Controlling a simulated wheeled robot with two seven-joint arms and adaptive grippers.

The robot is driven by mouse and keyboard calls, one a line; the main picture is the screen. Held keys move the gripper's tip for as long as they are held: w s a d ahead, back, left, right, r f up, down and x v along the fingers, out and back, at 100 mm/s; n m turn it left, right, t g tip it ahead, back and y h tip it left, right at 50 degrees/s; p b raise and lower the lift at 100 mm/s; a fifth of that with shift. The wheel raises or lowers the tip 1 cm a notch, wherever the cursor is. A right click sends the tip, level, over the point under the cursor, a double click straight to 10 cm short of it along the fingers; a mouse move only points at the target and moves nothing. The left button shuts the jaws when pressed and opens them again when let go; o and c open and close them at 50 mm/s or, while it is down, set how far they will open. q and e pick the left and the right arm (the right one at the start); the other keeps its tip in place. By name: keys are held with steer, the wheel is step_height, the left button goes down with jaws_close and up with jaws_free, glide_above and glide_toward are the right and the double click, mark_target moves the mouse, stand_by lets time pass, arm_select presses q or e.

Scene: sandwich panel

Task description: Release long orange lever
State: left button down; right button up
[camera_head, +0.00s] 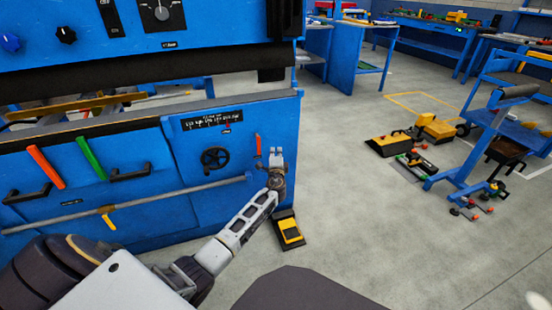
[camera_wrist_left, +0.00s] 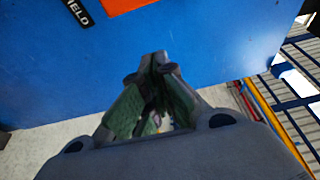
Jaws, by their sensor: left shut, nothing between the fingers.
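A long orange lever (camera_head: 45,167) leans on the blue machine front at the left of the head view, beside a green lever (camera_head: 91,158). A smaller orange-red lever (camera_head: 258,144) is near the panel's right edge. My right gripper is not in view.
The blue panel (camera_head: 205,205) also carries a black handwheel (camera_head: 215,158), black handles and a long grey rod (camera_head: 150,199) with a yellow handle (camera_head: 107,220). A yellow-black pedal (camera_head: 288,229) stands on the floor below my left arm.

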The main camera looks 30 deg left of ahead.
mark_target(258, 144)
arm_select(q)
steer(key=a, duration=0.1)
steer(key=s+a, duration=0.1)
steer(key=a, duration=0.1)
steer(key=shift+s+a, duration=0.2)
steer(key=shift+a, duration=0.1)
stand_by(0.5)
stand_by(0.3)
steer(key=shift+s+a+m+p, duration=0.1)
steer(key=shift+s+m+p, duration=0.05)
steer(key=shift+m+p, duration=0.2)
stand_by(0.5)
steer(key=shift+f, duration=0.1)
